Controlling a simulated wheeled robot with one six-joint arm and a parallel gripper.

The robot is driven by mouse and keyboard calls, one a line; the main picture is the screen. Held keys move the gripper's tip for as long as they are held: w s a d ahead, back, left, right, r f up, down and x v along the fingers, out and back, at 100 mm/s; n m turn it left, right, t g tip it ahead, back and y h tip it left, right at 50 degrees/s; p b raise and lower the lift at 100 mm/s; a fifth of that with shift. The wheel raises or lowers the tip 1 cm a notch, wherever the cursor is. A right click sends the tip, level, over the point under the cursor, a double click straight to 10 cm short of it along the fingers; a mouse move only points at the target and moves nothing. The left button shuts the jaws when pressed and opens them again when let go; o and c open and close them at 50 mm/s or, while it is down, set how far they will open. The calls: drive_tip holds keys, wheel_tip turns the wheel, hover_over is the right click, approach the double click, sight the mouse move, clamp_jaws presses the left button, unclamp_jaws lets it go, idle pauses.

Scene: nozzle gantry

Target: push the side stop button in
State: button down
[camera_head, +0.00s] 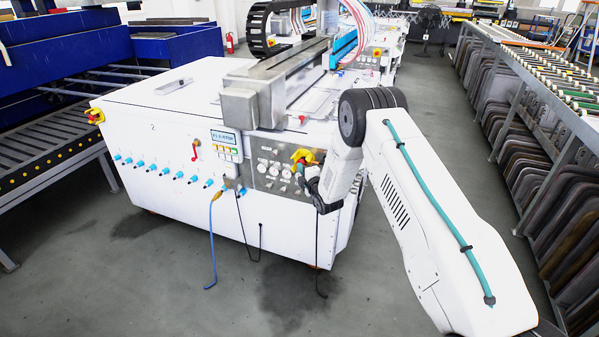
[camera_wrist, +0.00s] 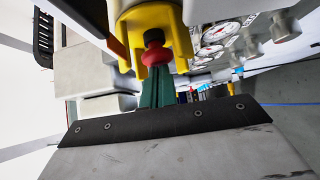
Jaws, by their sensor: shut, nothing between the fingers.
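The side stop button is a red mushroom head (camera_wrist: 155,55) inside a yellow shroud (camera_wrist: 178,35), near the top of the wrist view. In the head view its yellow shroud (camera_head: 302,155) sits on the side of the white machine, near the gauges; the red head is mostly hidden there. My gripper (camera_wrist: 156,72) is shut and empty, its green fingers together and pointing at the red head. The fingertips overlap the lower edge of the head in the wrist view; I cannot tell if they touch. In the head view my wrist is beside the shroud, and the fingers are hard to make out.
Round gauges (camera_wrist: 222,32) and metal fittings (camera_wrist: 285,27) sit beside the shroud. A second yellow-and-red button (camera_head: 95,116) is at the machine's left corner. A blue cable (camera_head: 212,240) and dark cables hang to the floor. A rack of panels (camera_head: 520,120) stands at the right.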

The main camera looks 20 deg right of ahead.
drive_tip(key=shift+w+d+r, duration=0.3)
drive_tip(key=shift+d+r, duration=0.05)
drive_tip(key=shift+d, duration=0.15)
drive_tip(key=s+a, duration=0.2)
drive_tip(key=s, duration=1.1)
drive_tip(key=shift+s+f, duration=0.35)
